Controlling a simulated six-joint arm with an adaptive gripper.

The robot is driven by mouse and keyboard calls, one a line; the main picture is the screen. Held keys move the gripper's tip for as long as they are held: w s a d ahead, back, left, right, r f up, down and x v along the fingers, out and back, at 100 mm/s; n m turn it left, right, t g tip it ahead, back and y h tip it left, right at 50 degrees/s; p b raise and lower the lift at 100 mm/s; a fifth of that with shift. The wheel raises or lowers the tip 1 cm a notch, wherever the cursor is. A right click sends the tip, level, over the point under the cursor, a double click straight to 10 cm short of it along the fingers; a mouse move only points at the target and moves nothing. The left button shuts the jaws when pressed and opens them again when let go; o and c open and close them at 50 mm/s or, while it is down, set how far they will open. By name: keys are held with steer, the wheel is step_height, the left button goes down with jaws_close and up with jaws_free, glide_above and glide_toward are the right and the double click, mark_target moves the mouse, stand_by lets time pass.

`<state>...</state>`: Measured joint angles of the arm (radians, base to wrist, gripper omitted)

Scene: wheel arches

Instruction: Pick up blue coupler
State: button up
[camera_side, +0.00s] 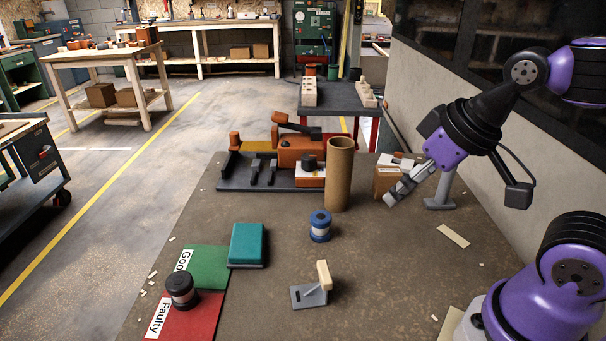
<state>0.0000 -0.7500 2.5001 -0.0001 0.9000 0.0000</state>
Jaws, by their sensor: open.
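The blue coupler (320,226) stands upright on the brown worktable (265,300), near the middle. It is a short cylinder with a pale band around its side and a dark hole in its top. My gripper (391,200) is open and empty, up and to the right of the coupler and apart from it. It points down and to the left. The green mat (208,264) lies behind the red one.
A tall cardboard tube (340,174) stands behind the coupler. A teal block (247,244) is to its left, and a grey stand with a cream handle (322,283) is in front. An orange machine (298,152) and a cardboard box (388,182) stand at the back.

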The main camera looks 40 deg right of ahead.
steer(key=n+g, duration=0.1)
steer(key=n, duration=0.1)
glide_toward(321, 217)
steer(key=shift+n+y, duration=0.4)
steer(key=shift+y, duration=0.1)
steer(key=x, duration=0.3)
steer(key=d+x, duration=0.1)
steer(key=shift+w+a+f, duration=0.1)
steer(key=shift+f, duration=0.25)
steer(key=shift+x, duration=2.85)
steer(key=shift+c, duration=0.4)
steer(key=c, duration=1)
